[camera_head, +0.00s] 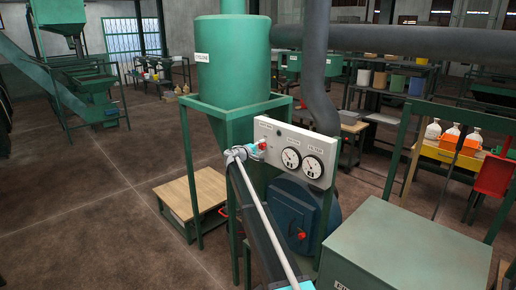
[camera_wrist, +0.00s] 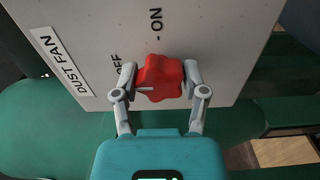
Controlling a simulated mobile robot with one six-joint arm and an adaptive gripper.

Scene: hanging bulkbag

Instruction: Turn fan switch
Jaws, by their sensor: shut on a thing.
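The fan switch is a red lobed knob (camera_wrist: 160,78) on a white panel (camera_wrist: 215,30). The panel reads "DUST FAN" at left, "ON" above the knob and a partly hidden "OFF" at upper left. A short white mark on the knob's left side lies roughly level in the wrist view. My gripper (camera_wrist: 159,80) has its two grey fingers on opposite sides of the knob, shut on it. In the head view the gripper (camera_head: 252,150) is at the left end of the panel, where the red knob (camera_head: 262,145) shows small beside it.
Two round gauges (camera_head: 302,162) sit on the panel right of the knob. A green cyclone (camera_head: 232,60) stands behind, with a grey duct (camera_head: 317,60) beside it. A blue housing (camera_head: 290,210) is below. A green cabinet (camera_head: 410,245) stands at right; a wooden-topped platform (camera_head: 190,193) at left.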

